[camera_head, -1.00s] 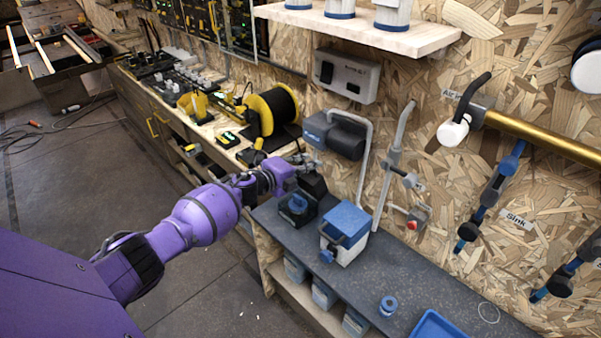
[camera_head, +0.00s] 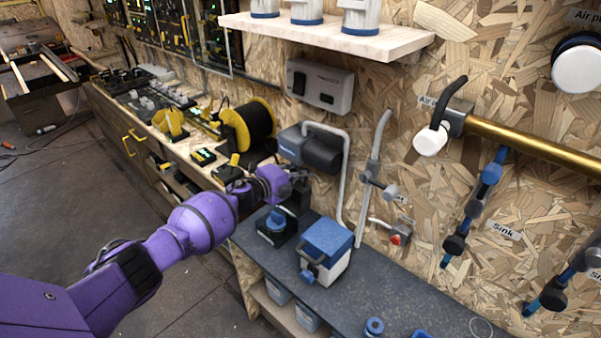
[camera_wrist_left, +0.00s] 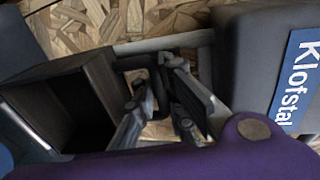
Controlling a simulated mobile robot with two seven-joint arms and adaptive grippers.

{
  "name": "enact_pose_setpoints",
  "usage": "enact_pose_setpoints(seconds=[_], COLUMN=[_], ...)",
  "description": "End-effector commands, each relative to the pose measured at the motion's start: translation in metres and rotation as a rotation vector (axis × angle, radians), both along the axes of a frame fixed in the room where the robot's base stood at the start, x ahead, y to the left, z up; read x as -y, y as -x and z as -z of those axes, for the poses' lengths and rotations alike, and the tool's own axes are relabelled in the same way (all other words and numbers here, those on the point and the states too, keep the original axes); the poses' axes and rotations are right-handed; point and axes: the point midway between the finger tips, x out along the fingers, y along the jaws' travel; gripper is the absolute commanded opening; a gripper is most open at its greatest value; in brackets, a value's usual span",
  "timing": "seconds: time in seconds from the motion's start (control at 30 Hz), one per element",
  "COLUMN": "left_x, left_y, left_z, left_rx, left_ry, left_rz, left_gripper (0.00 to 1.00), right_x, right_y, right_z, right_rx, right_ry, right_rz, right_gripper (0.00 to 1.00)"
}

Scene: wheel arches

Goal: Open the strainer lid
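A small black unit with a blue round part (camera_head: 272,222) stands at the left end of the dark bench; I take it for the strainer. Its dark upright part (camera_head: 298,199) rises behind, just under my left gripper (camera_head: 298,180). In the left wrist view a dark hollow box (camera_wrist_left: 75,105) lies left of the fingers, its face toward me open or deeply recessed. My left gripper (camera_wrist_left: 160,95) shows two grey fingers spread apart, with a dark bar-like piece and wall board seen between them. I cannot tell whether they touch the lid. My right gripper is not in view.
A white box with a blue lid (camera_head: 329,240) stands right of the strainer. A dark grey pump (camera_head: 310,148) with a grey pipe (camera_head: 345,180) hangs on the wall behind; its labelled body (camera_wrist_left: 262,60) is close to the fingers. A cable reel (camera_head: 250,122) stands left.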

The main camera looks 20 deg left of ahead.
Motion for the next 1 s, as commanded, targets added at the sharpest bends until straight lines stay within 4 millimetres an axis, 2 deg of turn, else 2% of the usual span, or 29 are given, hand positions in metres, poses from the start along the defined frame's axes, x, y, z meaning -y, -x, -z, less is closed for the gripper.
enact_pose_setpoints(seconds=[0.33,0.47,0.83,1.0], left_x=[-0.001,-0.001,-0.002,-0.009], left_y=[0.000,0.000,0.003,0.020], left_z=[0.000,0.000,0.001,-0.002], left_rx=[0.000,0.000,-0.002,-0.003], left_ry=[0.000,0.000,-0.001,-0.004], left_rz=[-0.001,-0.001,-0.001,0.000], left_gripper=[0.00,0.17,0.17,0.17], right_x=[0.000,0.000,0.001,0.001], right_y=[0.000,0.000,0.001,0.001], right_z=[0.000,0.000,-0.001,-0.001], right_rx=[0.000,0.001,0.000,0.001], right_ry=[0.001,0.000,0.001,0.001], right_rz=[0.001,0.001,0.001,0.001], right_gripper=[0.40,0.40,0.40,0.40])
